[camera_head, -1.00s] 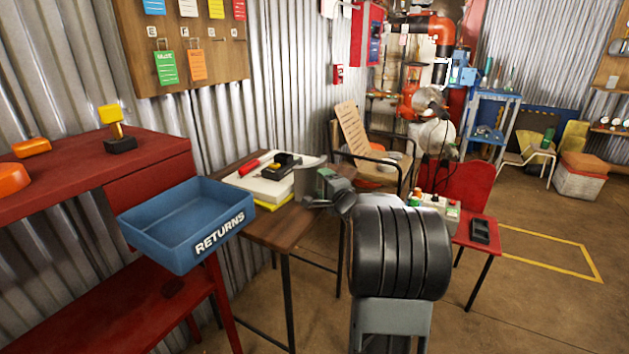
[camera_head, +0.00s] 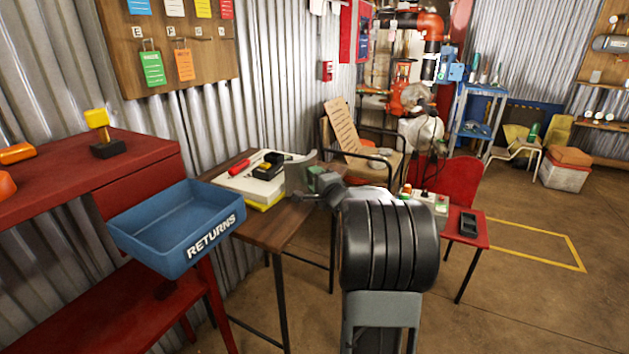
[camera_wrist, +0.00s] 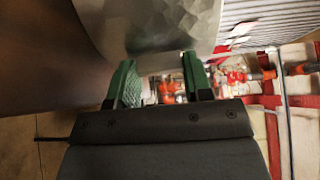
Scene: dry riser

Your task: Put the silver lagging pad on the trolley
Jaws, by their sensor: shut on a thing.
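My gripper (camera_head: 311,180) is shut on the silver lagging pad (camera_head: 296,179), a curved grey sheet that shows just left of the fingers in the head view. In the wrist view the pad (camera_wrist: 150,25) has a dimpled metallic face and lies between and beyond my green fingertips (camera_wrist: 160,75). The pad is held near the wooden table's right edge; whether it touches anything there I cannot tell. A blue shelved frame (camera_head: 484,90), which looks like the trolley, stands at the back right, far from my gripper.
A blue RETURNS tray (camera_head: 190,255) is at the left. The wooden table (camera_head: 275,226) holds white pads and a black-and-yellow tool (camera_head: 271,166). A chair (camera_head: 390,150) and a red table (camera_head: 480,232) stand beyond my arm. Floor (camera_head: 540,300) at the right is clear.

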